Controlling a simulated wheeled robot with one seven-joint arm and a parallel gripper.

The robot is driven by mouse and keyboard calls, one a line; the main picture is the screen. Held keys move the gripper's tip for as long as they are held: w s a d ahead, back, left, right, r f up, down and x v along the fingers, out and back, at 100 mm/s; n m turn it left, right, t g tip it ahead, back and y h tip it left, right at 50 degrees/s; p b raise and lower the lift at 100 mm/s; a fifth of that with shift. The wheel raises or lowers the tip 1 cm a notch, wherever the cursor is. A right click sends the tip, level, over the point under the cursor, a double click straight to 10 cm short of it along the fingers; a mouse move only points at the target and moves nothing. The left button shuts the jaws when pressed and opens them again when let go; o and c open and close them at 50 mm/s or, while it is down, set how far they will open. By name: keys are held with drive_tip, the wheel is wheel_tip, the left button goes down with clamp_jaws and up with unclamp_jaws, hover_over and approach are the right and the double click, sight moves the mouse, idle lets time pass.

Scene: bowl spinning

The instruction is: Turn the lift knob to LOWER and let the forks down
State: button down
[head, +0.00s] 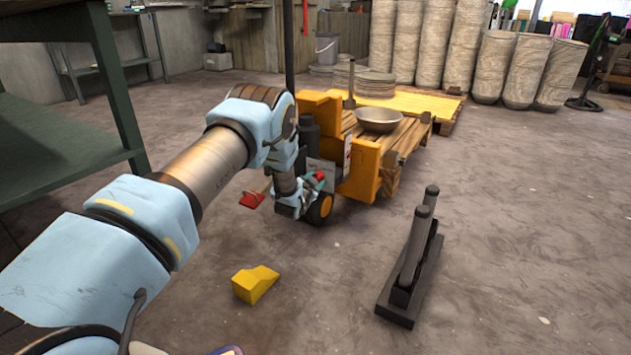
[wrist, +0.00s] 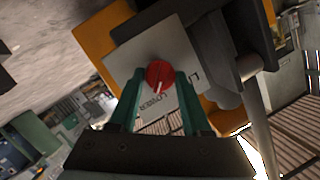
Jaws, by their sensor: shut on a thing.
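The red lift knob (wrist: 159,73) sits on a pale plate (wrist: 120,72) in the wrist view. Its white pointer line points down the picture, towards the printed word LOWER. My gripper (wrist: 158,78) has its two green fingers on either side of the knob and is shut on it. In the head view, my gripper (head: 312,186) is at the near side of the yellow pallet truck (head: 364,168), just above its wheel. The truck stands against a wooden pallet (head: 402,140) that carries a metal bowl (head: 378,118). The forks are hidden, so their height cannot be told.
A yellow wedge (head: 255,283) and a dark stand with two upright grey rods (head: 413,248) are on the floor nearer me. A red piece (head: 252,200) is left of the wheel. A green bench (head: 60,150) stands left. The floor at right is clear.

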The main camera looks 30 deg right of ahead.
drive_tip(key=shift+c, duration=1.8)
unclamp_jaws()
drive_tip(key=p+v, duration=0.4)
drive_tip(key=v, duration=0.7)
drive_tip(key=shift+w, duration=0.1)
